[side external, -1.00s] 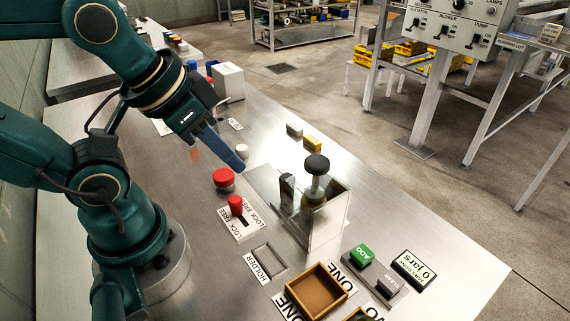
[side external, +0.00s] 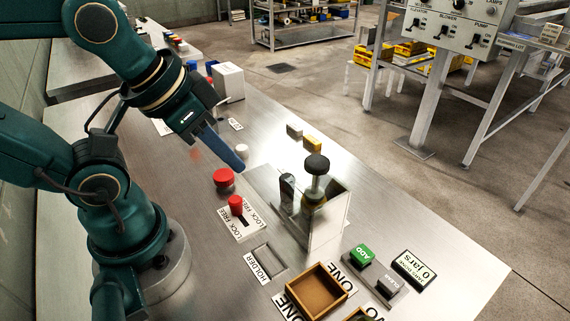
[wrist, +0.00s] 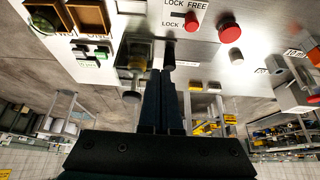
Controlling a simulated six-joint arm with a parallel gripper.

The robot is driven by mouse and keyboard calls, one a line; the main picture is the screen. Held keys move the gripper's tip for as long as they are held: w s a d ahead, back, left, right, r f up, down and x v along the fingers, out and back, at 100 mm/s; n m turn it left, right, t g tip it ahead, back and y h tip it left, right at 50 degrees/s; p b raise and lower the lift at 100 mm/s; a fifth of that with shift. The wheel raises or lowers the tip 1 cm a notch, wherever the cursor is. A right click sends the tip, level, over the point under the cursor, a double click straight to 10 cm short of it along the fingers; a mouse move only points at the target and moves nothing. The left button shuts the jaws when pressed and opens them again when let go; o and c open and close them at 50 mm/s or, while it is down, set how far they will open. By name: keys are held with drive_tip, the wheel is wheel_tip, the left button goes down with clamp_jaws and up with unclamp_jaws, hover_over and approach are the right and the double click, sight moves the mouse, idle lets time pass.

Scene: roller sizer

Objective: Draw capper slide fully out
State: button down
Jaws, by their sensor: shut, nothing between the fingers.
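My gripper (side external: 238,162) is shut and empty, held above the table to the left of the capper. Its closed fingers also show in the wrist view (wrist: 161,80). The capper (side external: 328,218) is a clear-walled housing with a dark round knob (side external: 316,163) on top. A dark upright handle (side external: 287,188) stands at the capper's left side, apart from my fingertips in the side view. In the wrist view a dark handle (wrist: 169,52) shows just beyond my fingertips; I cannot tell if they touch. A slide below the handle is hard to make out.
A red lever (side external: 236,204) stands on the LOCK/FREE plate, with a red button (side external: 223,179) behind it. A HOLDER slot (side external: 268,261), brown tray (side external: 318,290) and green ADD button (side external: 361,255) lie nearer the front. A white box (side external: 228,80) stands at the back.

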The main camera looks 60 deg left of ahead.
drive_tip(key=c, duration=0.8)
unclamp_jaws()
drive_tip(key=shift+r, duration=0.15)
drive_tip(key=shift+o, duration=1.4)
drive_tip(key=shift+r, duration=0.4)
wheel_tip(320, 180, up, 4)
drive_tip(key=shift+w+a+m+g, duration=1.35)
drive_tip(key=shift+w+m+g, duration=1.45)
drive_tip(key=shift+w+m, duration=2.45)
drive_tip(key=shift+n, duration=0.75)
drive_tip(key=f, duration=1.2)
drive_tip(key=w+f, duration=0.1)
drive_tip(key=f, duration=0.4)
drive_tip(key=shift+w+f, duration=0.1)
drive_tip(key=shift+f, duration=0.3)
clamp_jaws()
drive_tip(key=shift+r, duration=0.1)
